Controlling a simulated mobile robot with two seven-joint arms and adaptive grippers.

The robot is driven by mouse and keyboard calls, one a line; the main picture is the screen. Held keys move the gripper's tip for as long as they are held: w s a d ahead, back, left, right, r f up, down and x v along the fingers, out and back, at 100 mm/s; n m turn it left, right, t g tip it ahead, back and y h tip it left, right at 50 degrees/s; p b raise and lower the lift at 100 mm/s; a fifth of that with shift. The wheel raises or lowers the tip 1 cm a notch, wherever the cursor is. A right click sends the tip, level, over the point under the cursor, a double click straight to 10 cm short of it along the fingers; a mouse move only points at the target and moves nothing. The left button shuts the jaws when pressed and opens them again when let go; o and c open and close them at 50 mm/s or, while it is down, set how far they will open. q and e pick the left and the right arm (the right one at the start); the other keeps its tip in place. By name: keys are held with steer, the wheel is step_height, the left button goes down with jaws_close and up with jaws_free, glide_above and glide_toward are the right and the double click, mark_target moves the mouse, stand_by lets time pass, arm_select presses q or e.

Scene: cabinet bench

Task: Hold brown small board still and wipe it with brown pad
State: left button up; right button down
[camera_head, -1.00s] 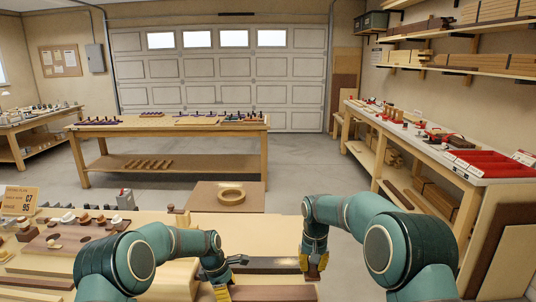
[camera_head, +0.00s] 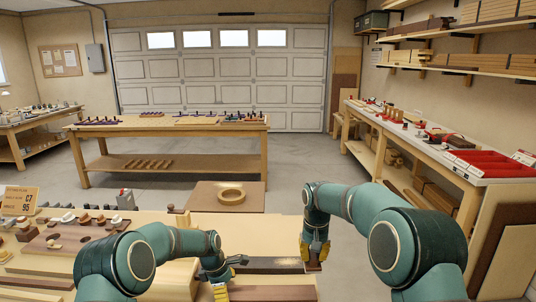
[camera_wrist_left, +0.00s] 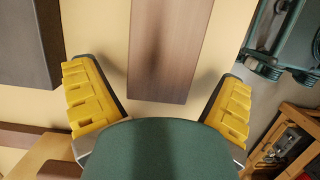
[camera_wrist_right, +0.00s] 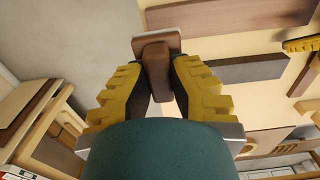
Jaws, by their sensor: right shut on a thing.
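The brown small board (camera_head: 275,293) lies flat on the bench at the front edge of the head view. My left gripper (camera_head: 228,277) is open, with its fingers either side of the board's end and apart from it. In the left wrist view the board (camera_wrist_left: 170,50) lies between these fingers (camera_wrist_left: 158,80). My right gripper (camera_head: 316,250) is shut on the brown pad (camera_head: 313,266). In the right wrist view the pad's handle (camera_wrist_right: 156,66) is between the fingertips (camera_wrist_right: 160,75). The pad appears beside the boards' right end; its height is unclear.
A darker board (camera_head: 268,265) lies just beyond the brown one. A round wooden ring (camera_head: 231,195) rests on a brown panel behind. Several small wooden parts (camera_head: 75,220) stand at the left of the bench. A sign (camera_head: 19,201) stands at far left.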

arm_select(q)
steer(key=shift+d+r+p+v, duration=0.1)
steer(key=shift+d+p+v, duration=0.2)
steer(key=shift+p+v, duration=0.7)
steer(key=shift+d+r+p+v, duration=0.1)
steer(key=shift+d+p+v, duration=0.3)
steer(key=shift+v, duration=0.9)
steer(key=shift+d+p+v, duration=0.15)
steer(key=shift+p+v, duration=0.8)
steer(key=shift+v, duration=0.2)
arm_select(e)
steer(key=shift+r, duration=2.35)
arm_select(q)
steer(key=v, duration=1.2)
